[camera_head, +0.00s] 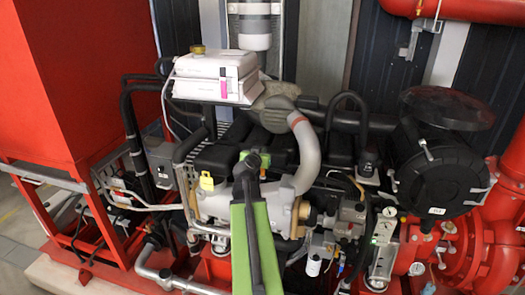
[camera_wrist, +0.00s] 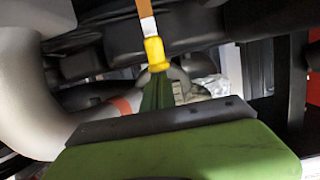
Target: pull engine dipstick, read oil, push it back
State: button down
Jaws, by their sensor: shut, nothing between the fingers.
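My gripper (camera_head: 253,160) reaches up over the middle of the engine, its green body in front. In the wrist view its fingers (camera_wrist: 158,92) are shut with nothing between them. Just beyond the fingertips is a yellow piece (camera_wrist: 155,52) with a silver section and an orange-brown strip above it. It looks like the dipstick, but I cannot be sure, nor tell whether the fingers touch it. No such piece shows at the fingertips in the head view. The engine (camera_head: 340,150) spreads around the gripper. My arm hides its middle part.
A black round housing (camera_head: 430,170) is at right, a white box (camera_head: 215,77) above, a red tank (camera_head: 70,80) at left.

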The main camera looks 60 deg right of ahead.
aim_at(263, 172)
notch_tip(263, 172, down, 8)
jog(key=b, duration=0.6)
jog(key=shift+r, duration=0.1)
jog(key=shift+s+a+r, duration=0.1)
jog(key=shift+s+r, duration=0.05)
jog(key=shift+s, duration=0.1)
